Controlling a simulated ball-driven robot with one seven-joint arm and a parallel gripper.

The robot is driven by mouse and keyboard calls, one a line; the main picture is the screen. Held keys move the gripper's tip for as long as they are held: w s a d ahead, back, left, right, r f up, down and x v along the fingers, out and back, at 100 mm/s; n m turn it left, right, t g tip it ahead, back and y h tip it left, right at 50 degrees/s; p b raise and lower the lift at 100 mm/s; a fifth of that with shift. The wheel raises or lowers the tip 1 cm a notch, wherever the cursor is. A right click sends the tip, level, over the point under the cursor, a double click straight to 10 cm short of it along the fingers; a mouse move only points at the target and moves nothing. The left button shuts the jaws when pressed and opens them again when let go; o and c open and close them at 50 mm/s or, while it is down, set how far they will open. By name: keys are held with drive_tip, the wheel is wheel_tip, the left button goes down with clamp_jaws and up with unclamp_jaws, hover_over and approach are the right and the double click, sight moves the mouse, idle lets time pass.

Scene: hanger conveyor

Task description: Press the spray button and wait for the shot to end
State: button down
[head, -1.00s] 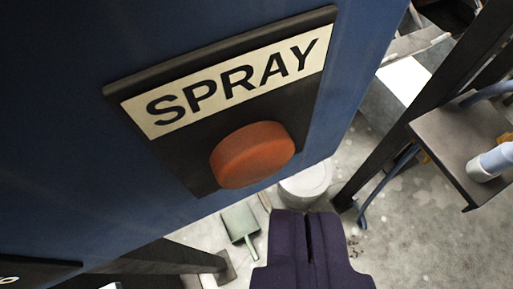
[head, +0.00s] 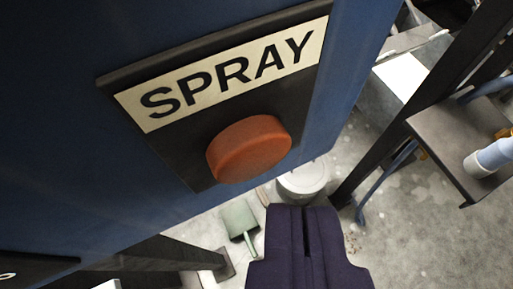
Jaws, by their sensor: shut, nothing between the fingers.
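The spray button (head: 249,149) is a thick orange-red disc on a black plate (head: 192,165). A cream label (head: 222,75) reading SPRAY sits above it. The plate is fixed to a large blue panel (head: 60,130). My gripper (head: 304,212) is dark purple and shows at the bottom centre, below and a little right of the button. Its two fingers are together with only a thin line between them, and nothing is held. In the picture a gap separates the fingertips from the button.
A dark post (head: 400,120) and a shelf (head: 455,145) with a pale blue cylinder (head: 490,158) stand at the right. A grey-white bucket (head: 303,181) and a green dustpan (head: 239,219) are on the concrete floor below. A dark beam lies at lower left.

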drive_tip(key=shift+w, duration=0.1)
idle(0.6)
drive_tip(key=shift+w+a, duration=0.2)
drive_tip(key=shift+w, duration=0.1)
drive_tip(key=shift+w+a, duration=0.15)
drive_tip(key=shift+w, duration=0.3)
idle(0.7)
drive_tip(key=shift+s, duration=0.15)
drive_tip(key=shift+s+d+p, duration=0.3)
drive_tip(key=shift+s, duration=0.35)
drive_tip(key=s, duration=0.1)
drive_tip(key=s+d+p, duration=0.1)
drive_tip(key=s, duration=0.1)
drive_tip(key=s+d, duration=0.1)
drive_tip(key=shift+s+p, duration=0.35)
drive_tip(key=shift+p, duration=0.05)
